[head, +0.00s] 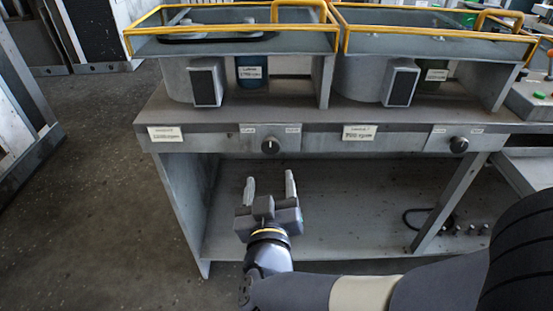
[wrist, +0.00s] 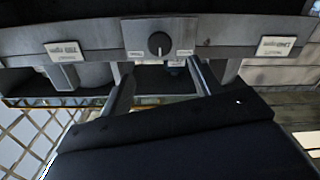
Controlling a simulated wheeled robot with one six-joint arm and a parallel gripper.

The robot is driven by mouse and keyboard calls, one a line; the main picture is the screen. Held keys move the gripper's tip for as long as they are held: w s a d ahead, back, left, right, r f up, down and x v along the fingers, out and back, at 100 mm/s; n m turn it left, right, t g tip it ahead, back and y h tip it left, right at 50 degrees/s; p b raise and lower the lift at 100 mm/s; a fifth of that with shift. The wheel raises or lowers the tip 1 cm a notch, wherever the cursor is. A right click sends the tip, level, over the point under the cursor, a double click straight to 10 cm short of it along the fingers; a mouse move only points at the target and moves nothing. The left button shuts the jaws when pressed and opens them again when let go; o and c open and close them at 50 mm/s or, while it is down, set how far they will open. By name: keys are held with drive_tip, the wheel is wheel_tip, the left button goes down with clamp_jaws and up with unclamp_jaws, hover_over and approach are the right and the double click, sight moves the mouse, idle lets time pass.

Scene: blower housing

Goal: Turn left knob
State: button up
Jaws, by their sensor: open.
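The left knob (head: 270,146) is a round black dial with a light pointer mark, set on the front panel of the left blower housing, between two small white labels. In the wrist view the knob (wrist: 159,44) sits near the top middle on its grey plate. My gripper (head: 270,184) is open and empty, in front of and below the knob in the head view. Its two fingers point toward the panel and stand apart. In the wrist view the fingers of my gripper (wrist: 160,82) show on either side below the knob. Neither finger appears to touch it.
A second black knob (head: 459,144) is on the right part of the panel. White labels (head: 166,134) mark the panel. Below is an open lower shelf (head: 330,225) with a black cable at its right. Yellow rails (head: 230,30) run above.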

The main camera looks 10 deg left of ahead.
sight(270, 148)
drive_tip(key=b+x, duration=0.1)
drive_tip(key=x, duration=0.8)
drive_tip(key=shift+w+a+b, duration=0.1)
drive_tip(key=shift+w+b, duration=0.25)
drive_tip(key=shift+c, duration=0.2)
drive_tip(key=c, duration=0.9)
